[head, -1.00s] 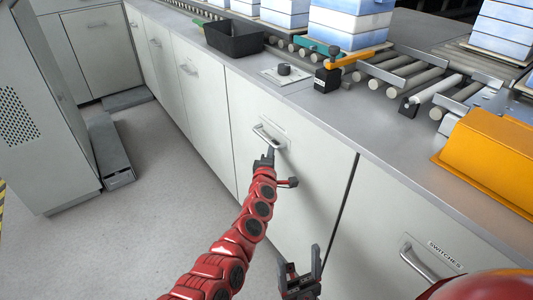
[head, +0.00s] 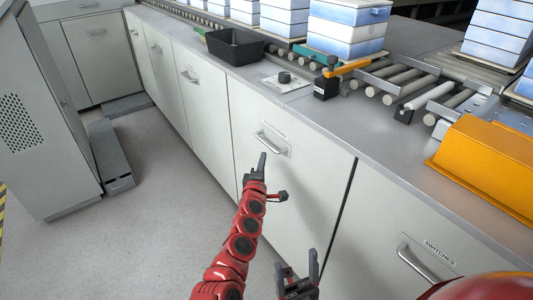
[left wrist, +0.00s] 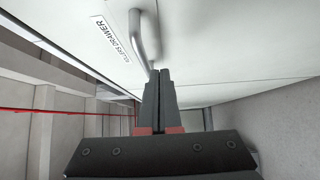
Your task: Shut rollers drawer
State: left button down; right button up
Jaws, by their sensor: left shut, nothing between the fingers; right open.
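The rollers drawer is a tall pale-grey front (head: 300,185) in the counter, with a metal bar handle (head: 268,147) near its top. It looks about flush with its neighbours, but a dark seam runs down its right side. In the left wrist view its label (left wrist: 114,40), partly cut off, reads "...LLERS DRAWER" beside the handle (left wrist: 145,35). My left gripper (head: 263,158) is shut and empty, its tips just below the handle; whether they touch the drawer I cannot tell. The left wrist view shows its closed fingers (left wrist: 159,85). My right gripper (head: 298,272) is open and empty, lower down.
The switches drawer with its handle (head: 418,264) is at the lower right. The counter above holds a black bin (head: 234,46), an orange cover (head: 485,165) and a roller conveyor (head: 400,85) with blue-white boxes. A grey cabinet (head: 45,130) stands left; floor between is clear.

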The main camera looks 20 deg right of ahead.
pick_arm(q)
jog(key=p+v, duration=0.2)
jog(key=v, duration=0.6)
jog(key=shift+f, duration=0.15)
